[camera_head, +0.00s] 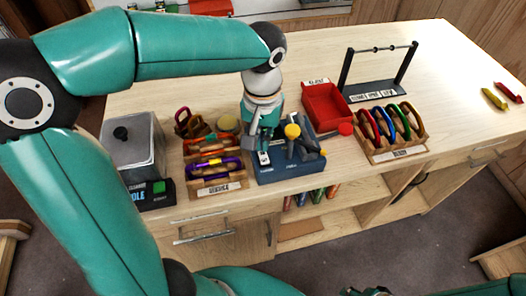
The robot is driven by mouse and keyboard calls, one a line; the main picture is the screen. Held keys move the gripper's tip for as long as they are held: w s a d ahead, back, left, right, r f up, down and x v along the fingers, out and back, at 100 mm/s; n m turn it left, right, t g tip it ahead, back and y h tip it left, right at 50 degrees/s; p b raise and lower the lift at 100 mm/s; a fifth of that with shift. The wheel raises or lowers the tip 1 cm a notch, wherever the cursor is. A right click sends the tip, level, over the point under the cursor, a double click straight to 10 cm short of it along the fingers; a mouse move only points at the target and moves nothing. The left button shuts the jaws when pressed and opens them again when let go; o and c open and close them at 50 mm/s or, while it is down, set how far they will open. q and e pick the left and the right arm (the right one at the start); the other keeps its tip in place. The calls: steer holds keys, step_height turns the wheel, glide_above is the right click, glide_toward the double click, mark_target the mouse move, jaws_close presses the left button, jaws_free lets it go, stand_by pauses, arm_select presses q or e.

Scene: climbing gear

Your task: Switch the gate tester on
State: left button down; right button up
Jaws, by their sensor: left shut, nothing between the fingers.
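The gate tester seems to be the blue box (288,174) near the front edge of the bench, with a yellow knob (292,131), a dark lever and a small white part at its left. My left gripper (264,148) points down over the left part of this box, shut and empty, with its tips close to the white part (264,158). I cannot tell whether they touch. The switch position is too small to read. At the bottom edge a dark piece of my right gripper (368,292) may show, mostly cut off.
Left of the box stand wooden racks of carabiners (213,187) and a grey lidded tank (133,152) with a dark control box (150,194). To the right are a red bin (326,105), a rack of coloured carabiners (396,152) and a black bar stand (378,94). The right bench top is mostly clear.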

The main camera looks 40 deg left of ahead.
arm_select(q)
steer(key=shift+r+p, duration=1.75)
steer(key=shift+r, duration=0.65)
arm_select(e)
step_height(320, 180, up, 4)
steer(key=shift+f, duration=0.1)
arm_select(q)
steer(key=shift+f, duration=0.1)
